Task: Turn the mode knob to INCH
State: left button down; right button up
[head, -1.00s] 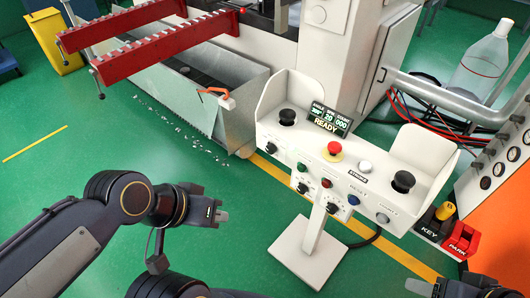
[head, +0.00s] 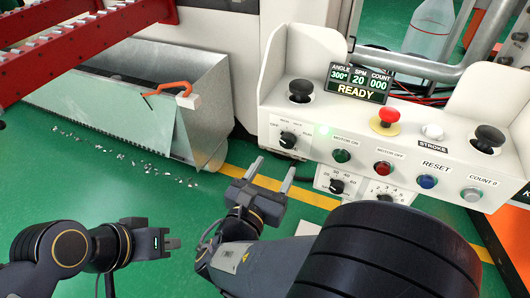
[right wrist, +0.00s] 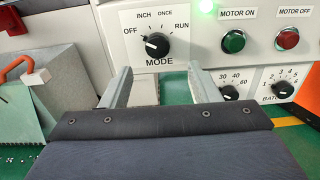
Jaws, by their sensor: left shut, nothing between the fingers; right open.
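The black mode knob (head: 288,140) sits at the left of the white control panel's front face. In the right wrist view the knob (right wrist: 157,45) is clear, with OFF, INCH, ONCE and RUN around it and MODE below. Its pale mark seems to lean to the upper left, between OFF and INCH; I cannot tell exactly where. My right gripper (head: 273,168) is open and empty, below and in front of the knob; its fingers (right wrist: 160,84) stand either side of the knob's column, apart from it. My left gripper (head: 172,243) is shut and empty over the green floor, far left.
Beside the knob are a green MOTOR ON button (head: 342,156) and a red MOTOR OFF button (head: 383,168). Two smaller dials (head: 337,186) sit below. A red mushroom button (head: 388,118) is on top. A metal bin (head: 200,95) stands left of the panel.

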aim_at(286, 144)
jog(key=x, duration=0.3)
jog(key=b+x, duration=0.1)
jog(key=x, duration=0.3)
jog(key=shift+w+a+r, duration=0.1)
jog(key=shift+w, duration=0.3)
jog(key=shift+b, duration=0.3)
jog(key=c, duration=1)
